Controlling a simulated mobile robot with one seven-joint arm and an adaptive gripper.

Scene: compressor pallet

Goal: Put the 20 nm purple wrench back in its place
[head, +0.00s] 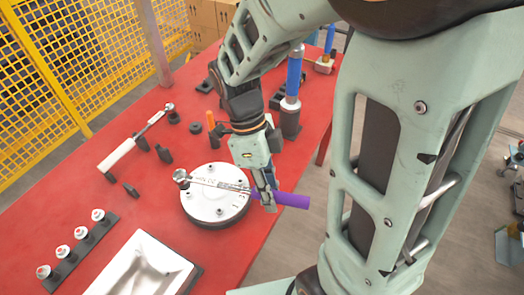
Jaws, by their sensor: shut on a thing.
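The purple wrench (291,199) has a purple handle and a silver shaft that ends in a ratchet head at the left. My gripper (264,203) is shut on it near where the handle meets the shaft. The wrench lies roughly level across the view, over the round silver flange plate (214,209) with bolts around its rim. The head is above the plate's upper left edge. I cannot tell whether it touches the plate. The fingers hide part of the wrench. I cannot make out which holder is the purple wrench's place.
A white-handled wrench (117,154) lies at the left, near small dark holders (164,155). A blue-handled tool (294,77) stands upright in a dark block behind. A socket rack (77,250) and white tray (139,272) are in front. Yellow fencing (60,80) borders the red table (50,205).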

